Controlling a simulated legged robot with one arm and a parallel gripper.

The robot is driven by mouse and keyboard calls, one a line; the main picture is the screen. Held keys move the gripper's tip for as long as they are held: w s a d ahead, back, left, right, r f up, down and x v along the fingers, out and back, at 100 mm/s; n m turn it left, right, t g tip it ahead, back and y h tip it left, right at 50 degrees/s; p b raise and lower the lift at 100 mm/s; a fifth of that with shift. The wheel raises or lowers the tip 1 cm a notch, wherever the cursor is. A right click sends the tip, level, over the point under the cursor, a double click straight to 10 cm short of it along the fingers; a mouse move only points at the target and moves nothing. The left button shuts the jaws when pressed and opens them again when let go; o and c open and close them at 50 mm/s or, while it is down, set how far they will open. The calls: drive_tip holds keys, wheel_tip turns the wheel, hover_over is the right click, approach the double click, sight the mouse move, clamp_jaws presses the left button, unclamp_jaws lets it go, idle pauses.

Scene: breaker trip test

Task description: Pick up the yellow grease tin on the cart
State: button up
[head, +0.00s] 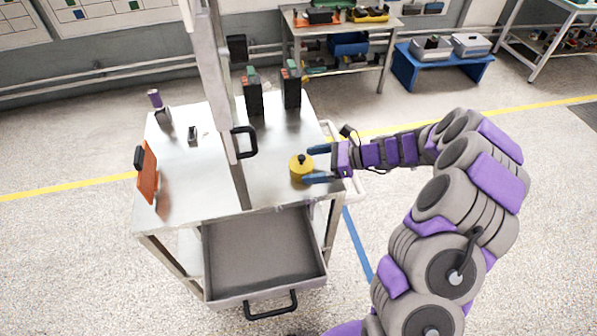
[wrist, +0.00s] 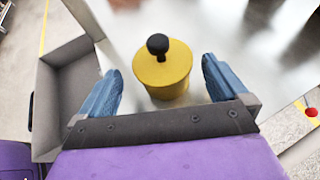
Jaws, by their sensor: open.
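The yellow grease tin (head: 302,171) stands upright near the right side of the cart top (head: 275,185). It is a round tin with a black knob on its lid. In the wrist view the tin (wrist: 162,74) sits in front of and between the two blue fingers. My gripper (head: 317,164) reaches in from the right with its fingers spread, one on the far side and one on the near side of the tin. In the wrist view my gripper (wrist: 161,88) is open, with gaps between both fingers and the tin.
An open drawer (head: 265,250) juts out below the cart's front edge. A tall grey upright panel (head: 213,80) with a black handle divides the cart top. Two dark devices (head: 253,93) stand behind the tin. An orange panel (head: 148,172) is at the left edge.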

sight(295, 167)
drive_tip(key=shift+a+f, duration=0.25)
drive_tip(key=shift+a, duration=0.25)
drive_tip(key=shift+w+d+f, duration=0.15)
drive_tip(key=shift+d, duration=0.1)
drive_tip(key=shift+a+f+b, duration=0.2)
drive_tip(key=shift+a+b, duration=0.05)
drive_tip(key=shift+b, duration=0.2)
drive_tip(key=b+x, duration=0.1)
drive_tip(key=x, duration=0.3)
drive_tip(key=shift+w+a, duration=0.15)
drive_tip(key=shift+a, duration=0.5)
drive_tip(key=shift+d+r, duration=0.1)
drive_tip(key=shift+d, duration=0.45)
drive_tip(key=c, duration=0.3)
drive_tip(key=shift+d, duration=0.2)
drive_tip(key=c, duration=0.3)
drive_tip(key=shift+a, duration=0.55)
drive_tip(key=c, duration=0.5)
